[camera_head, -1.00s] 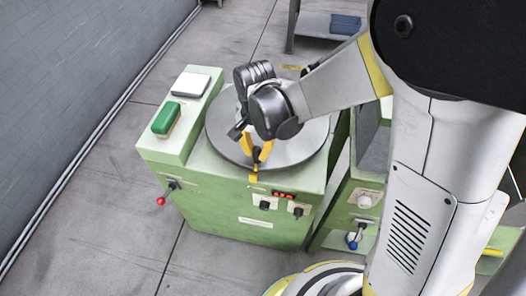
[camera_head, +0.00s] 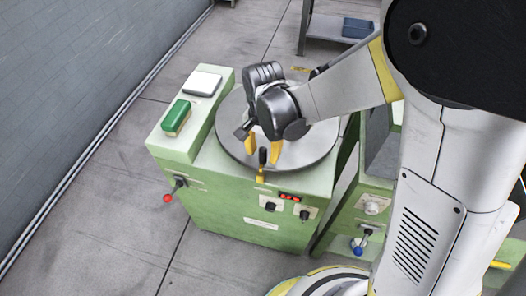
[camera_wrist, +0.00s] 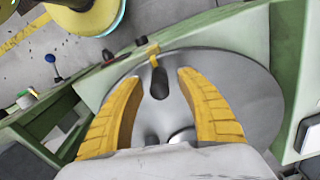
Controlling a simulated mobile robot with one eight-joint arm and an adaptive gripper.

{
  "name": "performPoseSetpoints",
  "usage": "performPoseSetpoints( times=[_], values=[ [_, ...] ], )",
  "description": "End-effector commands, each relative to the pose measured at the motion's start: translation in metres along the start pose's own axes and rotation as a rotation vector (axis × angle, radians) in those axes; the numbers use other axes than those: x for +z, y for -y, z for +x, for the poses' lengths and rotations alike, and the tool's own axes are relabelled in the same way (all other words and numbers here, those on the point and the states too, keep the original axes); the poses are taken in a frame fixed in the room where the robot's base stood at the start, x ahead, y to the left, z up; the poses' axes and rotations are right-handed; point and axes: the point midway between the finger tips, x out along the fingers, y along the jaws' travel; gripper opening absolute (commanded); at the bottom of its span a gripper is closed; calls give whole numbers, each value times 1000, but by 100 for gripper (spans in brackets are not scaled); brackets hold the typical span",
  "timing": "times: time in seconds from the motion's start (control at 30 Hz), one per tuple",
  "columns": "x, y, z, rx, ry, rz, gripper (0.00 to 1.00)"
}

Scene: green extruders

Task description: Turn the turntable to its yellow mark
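The turntable (camera_head: 312,150) is a round grey metal disc on top of a green machine. A dark upright knob (camera_head: 262,156) stands near its front rim. The yellow mark (camera_head: 261,179) is at the machine's front edge, and the knob lines up closely with it. In the wrist view the knob (camera_wrist: 159,82) also sits right beside the yellow mark (camera_wrist: 153,50). My gripper (camera_head: 264,149) is open, with yellow fingers spread on either side of the knob and set back from it. The wrist view shows clear gaps between the knob and both fingers.
A green block (camera_head: 175,117) and a white-topped box (camera_head: 201,83) sit on the machine's left ledge. A red-ball lever (camera_head: 168,198) sticks out at the front left. A second green machine (camera_head: 352,214) with a blue-ball lever stands at right. Floor at left is clear.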

Motion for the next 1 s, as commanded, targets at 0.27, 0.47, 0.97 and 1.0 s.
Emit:
performPoseSetpoints(
  times=[0.27, 0.47, 0.97, 1.0],
  values=[
    [0, 0, -18, 0, 0, 0, 44],
    [0, 0, -63, 0, 0, 0, 44],
    [0, 0, -121, 0, 0, 0, 44],
    [0, 0, -121, 0, 0, 0, 44]
  ],
)
